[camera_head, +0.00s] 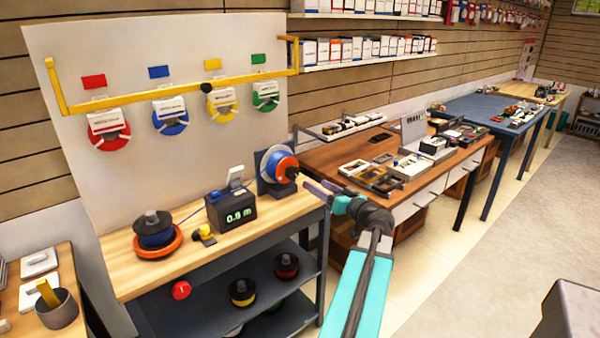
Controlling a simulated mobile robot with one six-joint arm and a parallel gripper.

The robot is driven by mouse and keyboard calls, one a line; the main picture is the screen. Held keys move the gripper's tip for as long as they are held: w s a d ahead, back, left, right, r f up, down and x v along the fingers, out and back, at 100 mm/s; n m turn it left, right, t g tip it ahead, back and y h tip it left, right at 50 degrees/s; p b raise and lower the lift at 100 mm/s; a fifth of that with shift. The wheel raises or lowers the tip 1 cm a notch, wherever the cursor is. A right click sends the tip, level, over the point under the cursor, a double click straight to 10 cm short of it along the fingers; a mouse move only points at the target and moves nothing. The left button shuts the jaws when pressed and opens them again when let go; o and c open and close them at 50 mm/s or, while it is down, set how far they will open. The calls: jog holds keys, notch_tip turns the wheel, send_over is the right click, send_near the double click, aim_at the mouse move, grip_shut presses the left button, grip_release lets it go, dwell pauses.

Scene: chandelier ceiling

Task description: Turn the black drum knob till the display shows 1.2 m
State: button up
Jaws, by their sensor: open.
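The display (240,215) on a black box on the wooden bench reads 0.9 m. Right of it stands a drum (274,157) with a pale disc and orange winding on a dark stand. A small black knob (292,173) sticks out from the drum's right side. My arm reaches in from the lower right. My gripper (304,181) is open, with its fingertips close to the knob. At this size I cannot tell whether the fingers are around it or just beside it.
A dark spool on an orange coil (157,236) and a small yellow item (205,235) lie on the bench (190,260). A yellow rail (180,92) with colored reels runs above. A brown table (335,155) with boxes stands close on the right.

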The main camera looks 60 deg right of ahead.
aim_at(295, 173)
jog(key=p+x, duration=0.2)
jog(key=x, duration=0.9)
jog(key=shift+w+d+p, duration=0.15)
jog(key=shift+w+p, duration=0.05)
jog(key=shift+p, duration=0.15)
jog(key=c, duration=1)
jog(key=shift+d, duration=0.45)
jog(key=shift+s+a, duration=0.1)
jog(key=shift+a, duration=0.2)
jog(key=shift+c, duration=0.2)
jog(key=shift+a+f+b, duration=0.1)
jog(key=shift+f+b, duration=0.15)
jog(key=shift+b, duration=0.1)
jog(key=shift+c, duration=0.2)
